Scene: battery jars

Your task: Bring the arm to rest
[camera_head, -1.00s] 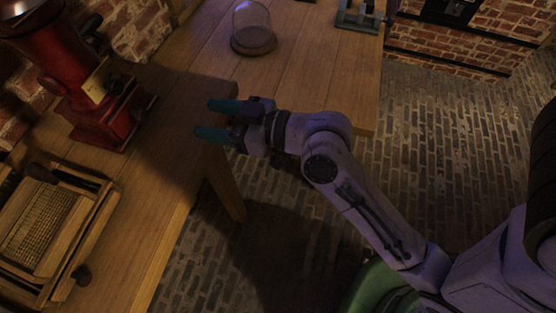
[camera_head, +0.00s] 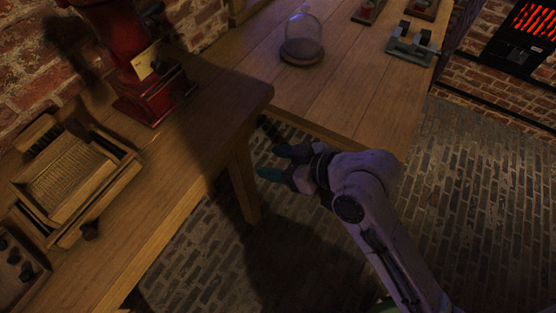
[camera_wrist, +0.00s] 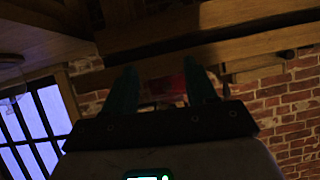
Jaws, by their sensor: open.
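My gripper (camera_head: 280,163) shows in the head view in front of the wooden tables, over the brick floor near the inner corner where they meet. Its two teal fingers point left, are apart, and hold nothing. In the wrist view my gripper (camera_wrist: 163,88) has both fingers spread, with a dim brick wall, wooden beams and a blurred red thing (camera_wrist: 165,85) behind them. My arm reaches up from the lower right of the head view.
The left table (camera_head: 170,200) bears a red machine (camera_head: 145,80) and a wooden tray (camera_head: 75,185). The back table (camera_head: 335,95) bears a glass dome (camera_head: 303,40) and a grey clamp-like device (camera_head: 412,45). A glowing red heater (camera_head: 530,35) is at the far right. The brick floor (camera_head: 480,200) is clear at right.

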